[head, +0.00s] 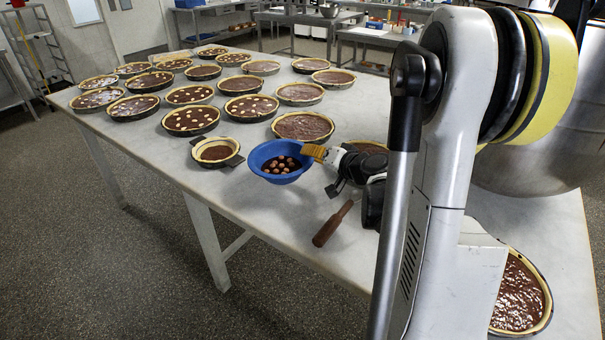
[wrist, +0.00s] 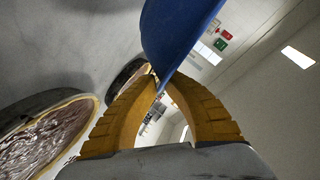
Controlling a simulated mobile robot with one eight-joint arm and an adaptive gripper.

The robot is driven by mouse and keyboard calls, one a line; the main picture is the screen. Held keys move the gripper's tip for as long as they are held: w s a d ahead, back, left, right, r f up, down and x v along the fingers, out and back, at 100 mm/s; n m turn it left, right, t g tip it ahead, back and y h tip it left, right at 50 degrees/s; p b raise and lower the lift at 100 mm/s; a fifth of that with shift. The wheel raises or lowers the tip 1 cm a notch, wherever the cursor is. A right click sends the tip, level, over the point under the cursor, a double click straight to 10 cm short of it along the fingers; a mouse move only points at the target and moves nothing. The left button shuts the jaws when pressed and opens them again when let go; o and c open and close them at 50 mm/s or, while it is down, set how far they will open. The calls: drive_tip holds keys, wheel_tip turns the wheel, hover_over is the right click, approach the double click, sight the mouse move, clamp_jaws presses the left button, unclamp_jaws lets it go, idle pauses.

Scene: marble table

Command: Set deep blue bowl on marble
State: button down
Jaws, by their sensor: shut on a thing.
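The deep blue bowl (head: 282,177) is near the front edge of the marble table (head: 262,208), left of my gripper, with several brown round pieces inside. My gripper (head: 312,153) has its yellow fingers shut on the bowl's right rim. In the wrist view the fingertips (wrist: 156,84) meet at the edge of the blue bowl (wrist: 175,35). The bowl looks about upright in the head view. I cannot tell whether its base touches the marble or hangs slightly above it.
A small tart (head: 216,151) stands just left of the bowl. Several chocolate tarts fill the table behind, including one close behind the bowl (head: 303,127). A brown wooden-looking tool (head: 332,224) lies in front of my gripper. Another tart (head: 520,296) is at the lower right. Bare marble lies in front of the bowl.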

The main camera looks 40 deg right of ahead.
sight(282, 167)
drive_tip(key=shift+w+a+f+b, duration=0.2)
drive_tip(key=shift+w+f, duration=0.25)
drive_tip(key=shift+w, duration=0.2)
drive_tip(key=shift+w+a+f+b, duration=0.1)
drive_tip(key=shift+w+f+b, duration=0.1)
drive_tip(key=shift+w+f, duration=0.35)
wheel_tip(282, 167, down, 4)
drive_tip(key=shift+r+b, duration=0.1)
drive_tip(key=shift+b, duration=1.1)
drive_tip(key=shift+r, duration=0.15)
drive_tip(key=c, duration=1.6)
unclamp_jaws()
